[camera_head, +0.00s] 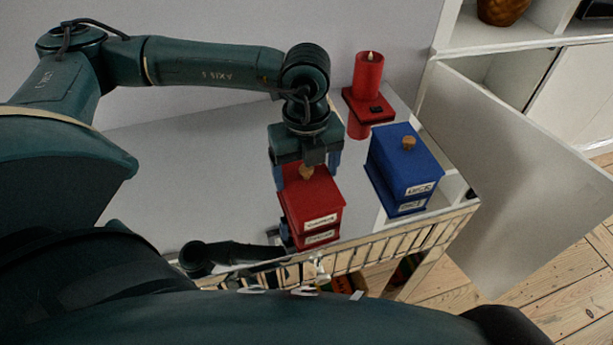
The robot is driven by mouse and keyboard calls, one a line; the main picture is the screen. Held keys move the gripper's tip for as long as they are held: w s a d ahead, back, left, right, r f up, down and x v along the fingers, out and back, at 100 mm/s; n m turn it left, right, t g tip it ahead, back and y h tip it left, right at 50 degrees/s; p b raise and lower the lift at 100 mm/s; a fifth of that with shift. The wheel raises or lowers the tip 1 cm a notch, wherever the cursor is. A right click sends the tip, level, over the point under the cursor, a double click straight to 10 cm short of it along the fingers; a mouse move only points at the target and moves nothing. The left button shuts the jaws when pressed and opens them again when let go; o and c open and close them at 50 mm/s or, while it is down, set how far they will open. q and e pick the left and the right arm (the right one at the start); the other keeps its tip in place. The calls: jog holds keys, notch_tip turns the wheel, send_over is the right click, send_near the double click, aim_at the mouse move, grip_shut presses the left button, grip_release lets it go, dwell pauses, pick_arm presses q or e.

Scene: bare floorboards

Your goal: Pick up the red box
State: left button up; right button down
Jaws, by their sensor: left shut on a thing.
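The red box (316,207) is near the front edge of the white table, with a wooden knob on its lid and pale labels on its front. My left gripper (307,172) comes down on it from above and is shut on its upper part around the knob. The gripper hides part of the lid and the back of the box. I cannot tell whether the box touches the table.
A blue box (396,172) with a wooden knob stands close on the right. A rail (440,228) edges the table; an open white door (520,160) stands right.

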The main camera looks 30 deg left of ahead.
pick_arm(q)
jog(key=shift+c, duration=0.9)
notch_tip(320, 180, up, 10)
jog(key=shift+f, duration=0.1)
